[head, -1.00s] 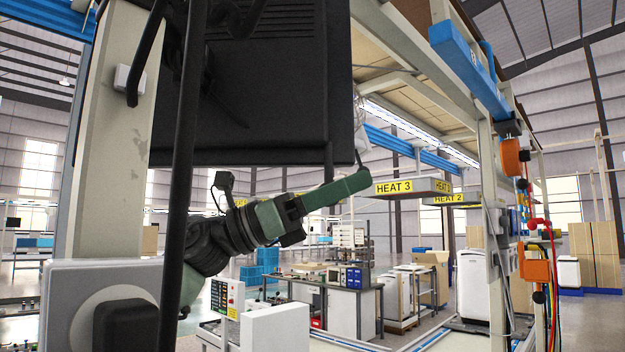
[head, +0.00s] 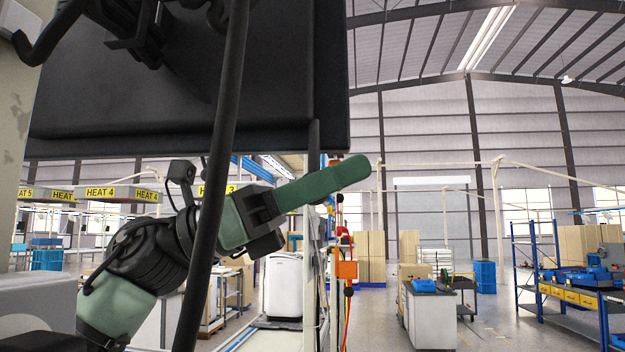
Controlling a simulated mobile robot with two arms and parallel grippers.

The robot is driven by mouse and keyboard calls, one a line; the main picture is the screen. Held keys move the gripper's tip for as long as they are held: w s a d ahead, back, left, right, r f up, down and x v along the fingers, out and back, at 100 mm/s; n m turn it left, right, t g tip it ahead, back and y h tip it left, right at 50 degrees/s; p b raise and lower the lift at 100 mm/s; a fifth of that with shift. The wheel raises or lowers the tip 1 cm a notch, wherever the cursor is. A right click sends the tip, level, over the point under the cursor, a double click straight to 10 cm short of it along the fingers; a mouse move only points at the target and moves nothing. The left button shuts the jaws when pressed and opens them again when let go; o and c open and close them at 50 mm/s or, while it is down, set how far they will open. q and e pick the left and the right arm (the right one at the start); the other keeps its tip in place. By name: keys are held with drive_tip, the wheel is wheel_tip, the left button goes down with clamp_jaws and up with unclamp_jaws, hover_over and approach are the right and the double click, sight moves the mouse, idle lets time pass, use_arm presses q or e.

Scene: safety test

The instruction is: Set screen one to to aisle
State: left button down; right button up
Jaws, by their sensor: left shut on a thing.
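A large black screen (head: 190,95) fills the upper left of the head view, seen from its dark back, with its bracket at the top. A dark upright bar (head: 314,145) runs down at its lower right edge. My left gripper (head: 325,183) has green fingers pointing right and slightly up, just below the screen's lower right corner. It is shut at the dark bar; the exact contact between the fingers is hard to see. The screen's front face is hidden. My right gripper is not in view.
A thick black cable or pole (head: 215,180) crosses in front of my left arm. A pale post (head: 15,150) stands at far left. Behind are a grey workbench (head: 430,315), a blue shelf rack (head: 565,295) and yellow HEAT signs (head: 100,192).

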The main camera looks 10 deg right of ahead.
use_arm(q)
drive_tip(key=shift+s+d+f, duration=0.1)
drive_tip(key=shift+s+d, duration=0.1)
drive_tip(key=shift+s, duration=0.05)
drive_tip(key=c, duration=1)
unclamp_jaws()
drive_tip(key=shift+s, duration=0.1)
drive_tip(key=b+v, duration=0.3)
drive_tip(key=v, duration=0.4)
drive_tip(key=shift+a+f, duration=0.1)
drive_tip(key=shift+a, duration=0.2)
